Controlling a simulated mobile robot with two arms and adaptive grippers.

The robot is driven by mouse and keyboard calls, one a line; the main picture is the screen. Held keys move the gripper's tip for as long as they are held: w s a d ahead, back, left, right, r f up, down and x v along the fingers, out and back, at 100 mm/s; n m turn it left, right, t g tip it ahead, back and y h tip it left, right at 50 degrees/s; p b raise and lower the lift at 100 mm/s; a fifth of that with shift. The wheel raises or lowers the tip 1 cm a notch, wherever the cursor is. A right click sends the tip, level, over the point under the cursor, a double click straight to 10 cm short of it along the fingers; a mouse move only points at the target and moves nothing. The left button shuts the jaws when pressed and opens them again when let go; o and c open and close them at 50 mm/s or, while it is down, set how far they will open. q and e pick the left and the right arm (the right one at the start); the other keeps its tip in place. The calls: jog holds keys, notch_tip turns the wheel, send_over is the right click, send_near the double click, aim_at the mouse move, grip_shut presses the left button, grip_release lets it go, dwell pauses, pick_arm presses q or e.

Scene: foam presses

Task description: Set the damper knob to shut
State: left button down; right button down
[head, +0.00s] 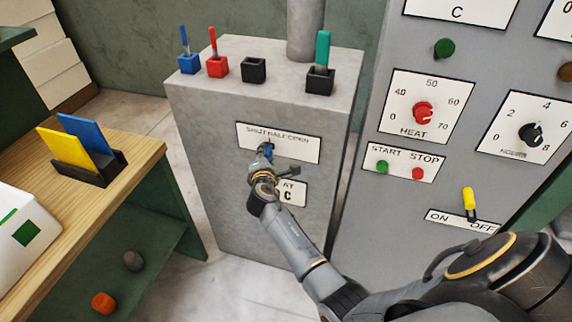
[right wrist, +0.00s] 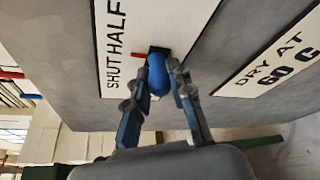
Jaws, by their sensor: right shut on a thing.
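The damper knob is blue and rounded in the right wrist view (right wrist: 158,76), in front of a white plate (right wrist: 118,45) lettered SHUT HALF. In the head view the whole plate (head: 300,147) reads SHUT, HALF, OPEN on a grey cabinet. A short red mark beside the knob points toward the lettering, near HALF. My right gripper (head: 266,153) reaches the plate and hides most of the knob there. In the right wrist view its two fingers (right wrist: 157,68) are shut on the knob from either side. My left gripper is not in view.
The grey cabinet (head: 200,150) carries blue, red, black and teal items on top. A control panel (head: 460,85) with HEAT and other dials stands at right. A wooden bench (head: 110,195) with a card holder stands at left. Floor shows between bench and cabinet.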

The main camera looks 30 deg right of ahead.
aim_at(253, 144)
jog(key=w, duration=0.1)
jog(key=a, duration=0.1)
jog(key=w+a+b, duration=0.1)
jog(key=shift+w+a+f, duration=0.15)
jog(key=shift+w+f, duration=0.1)
jog(key=shift+w, duration=0.1)
jog(key=shift+w+a+r, duration=0.15)
jog(key=shift+w, duration=0.05)
jog(key=shift+r, duration=0.15)
jog(key=c, duration=1.2)
grip_release()
jog(key=shift+w+a, duration=0.1)
jog(key=shift+o, duration=0.2)
jog(key=v, duration=1.2)
